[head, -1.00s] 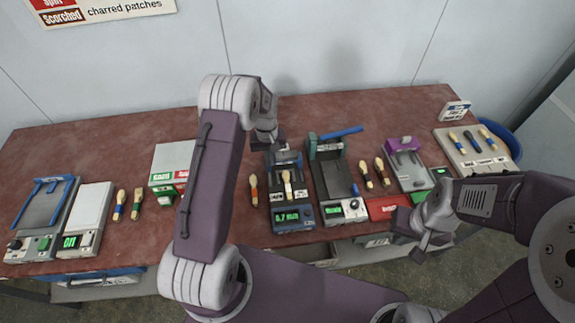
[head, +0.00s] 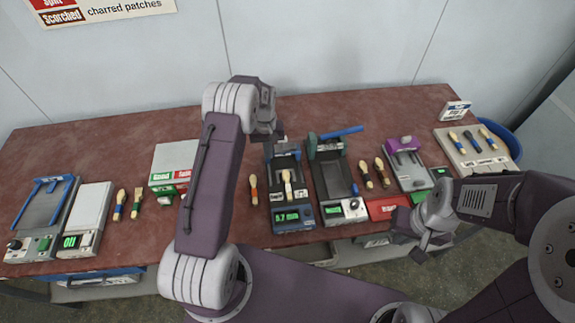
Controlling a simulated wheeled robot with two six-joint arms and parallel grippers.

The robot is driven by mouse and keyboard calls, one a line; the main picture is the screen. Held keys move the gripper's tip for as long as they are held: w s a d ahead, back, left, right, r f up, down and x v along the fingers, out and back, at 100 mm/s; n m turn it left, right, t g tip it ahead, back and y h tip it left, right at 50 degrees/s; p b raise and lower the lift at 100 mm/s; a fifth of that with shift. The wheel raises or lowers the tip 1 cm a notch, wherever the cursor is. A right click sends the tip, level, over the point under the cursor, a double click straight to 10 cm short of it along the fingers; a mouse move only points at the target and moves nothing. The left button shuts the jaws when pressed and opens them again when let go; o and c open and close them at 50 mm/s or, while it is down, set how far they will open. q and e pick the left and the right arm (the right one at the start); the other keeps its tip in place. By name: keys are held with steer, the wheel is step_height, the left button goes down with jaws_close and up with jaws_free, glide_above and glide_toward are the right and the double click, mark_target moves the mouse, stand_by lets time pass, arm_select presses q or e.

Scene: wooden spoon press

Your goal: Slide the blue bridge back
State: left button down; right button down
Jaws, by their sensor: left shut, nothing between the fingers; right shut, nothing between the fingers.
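The blue bridge (head: 284,150) spans the back end of the dark central press (head: 293,213). A light wooden spoon (head: 288,188) lies lengthwise on the press bed, in front of the bridge. My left gripper (head: 277,138) is shut and empty, at the rear of the bridge and partly hidden by its own wrist. I cannot tell if it touches the bridge. My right gripper (head: 427,250) is shut and empty, in front of the table's right-hand front edge, away from the press.
A second press with a raised blue lever (head: 341,132) stands close to the right. An orange-handled spoon (head: 253,189) lies left of the central press. A blue-framed device (head: 50,186) stands far left. The table behind the central press is clear.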

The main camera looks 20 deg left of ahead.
arm_select(q)
steer(key=shift+s+d, duration=0.3)
steer(key=shift+s, duration=0.3)
step_height(320, 180, up, 7)
steer(key=p, duration=0.5)
steer(key=shift+p, duration=0.4)
